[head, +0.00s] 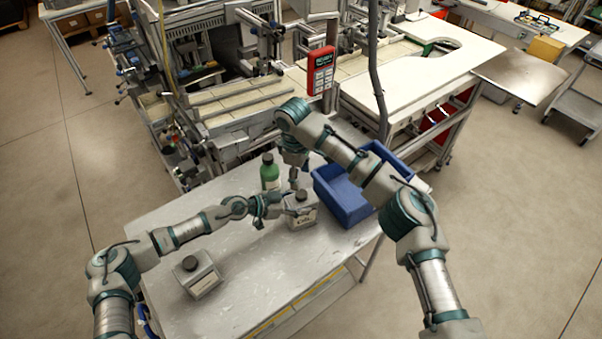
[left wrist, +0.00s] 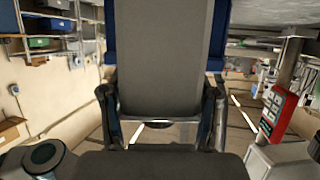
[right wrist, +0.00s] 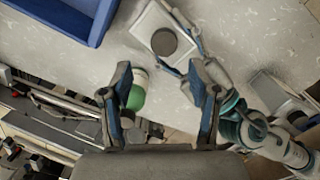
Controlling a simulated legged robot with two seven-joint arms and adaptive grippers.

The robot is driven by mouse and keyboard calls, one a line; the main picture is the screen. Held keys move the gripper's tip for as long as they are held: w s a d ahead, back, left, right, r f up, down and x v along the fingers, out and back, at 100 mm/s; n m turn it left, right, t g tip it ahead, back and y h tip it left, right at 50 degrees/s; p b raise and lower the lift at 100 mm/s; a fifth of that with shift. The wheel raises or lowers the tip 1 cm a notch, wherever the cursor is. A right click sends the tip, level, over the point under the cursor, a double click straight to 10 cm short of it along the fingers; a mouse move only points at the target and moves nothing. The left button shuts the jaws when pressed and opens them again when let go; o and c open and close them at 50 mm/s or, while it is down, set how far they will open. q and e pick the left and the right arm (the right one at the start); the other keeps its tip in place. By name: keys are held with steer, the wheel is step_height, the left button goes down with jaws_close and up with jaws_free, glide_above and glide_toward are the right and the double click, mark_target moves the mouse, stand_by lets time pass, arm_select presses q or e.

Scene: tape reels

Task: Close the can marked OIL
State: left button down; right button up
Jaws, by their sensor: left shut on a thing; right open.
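A pale grey can (head: 304,217) with a dark round cap and a label stands on the table; its marking is too small to read. My left gripper (head: 287,208) is shut on this can from the left. In the left wrist view, the can's side (left wrist: 162,60) fills the space between the fingers. My right gripper (head: 293,181) is open above and behind the can. In the right wrist view, the cap (right wrist: 164,41) lies just beyond the open fingertips (right wrist: 162,78). A second pale can (head: 202,281) with a dark cap stands at the table's front left.
A green bottle (head: 270,174) with a dark cap stands behind the held can, close to both grippers. A blue bin (head: 348,205) stands just right of the can. The table (head: 250,268) is clear between the two cans.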

mark_target(301, 193)
steer(key=n, duration=0.7)
steer(key=shift+s+d+r+n+y, duration=0.2)
steer(key=shift+r+n+y, duration=0.1)
steer(key=shift+r+y, duration=0.1)
steer(key=shift+f, duration=4.05)
